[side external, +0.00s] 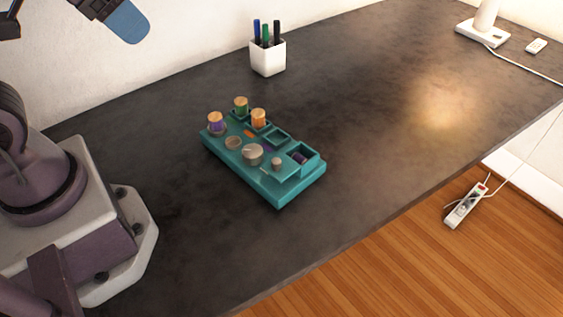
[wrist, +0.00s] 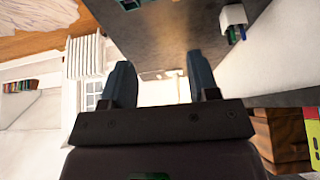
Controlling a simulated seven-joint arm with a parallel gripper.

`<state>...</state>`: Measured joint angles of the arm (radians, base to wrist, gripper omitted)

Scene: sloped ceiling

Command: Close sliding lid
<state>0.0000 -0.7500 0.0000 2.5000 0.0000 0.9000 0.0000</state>
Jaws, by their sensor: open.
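A teal board (side external: 238,173) lies on the dark table in the side external view. It carries several wooden-topped pegs, a round grey knob (side external: 253,154) and a smaller knob (side external: 277,162). Near its right end is a raised square compartment (side external: 303,157), open at the top, with something dark inside. A teal panel beside it may be the sliding lid; I cannot tell clearly. My gripper (wrist: 160,82) is open and empty in the wrist view. In the side external view only a blue finger shows at the top left, well away from the board.
A white cup of pens (side external: 268,57) stands behind the board. A lamp base (side external: 482,34) with a cord is at the far right. A power strip (side external: 465,205) lies beyond the table's front edge. The table around the board is clear.

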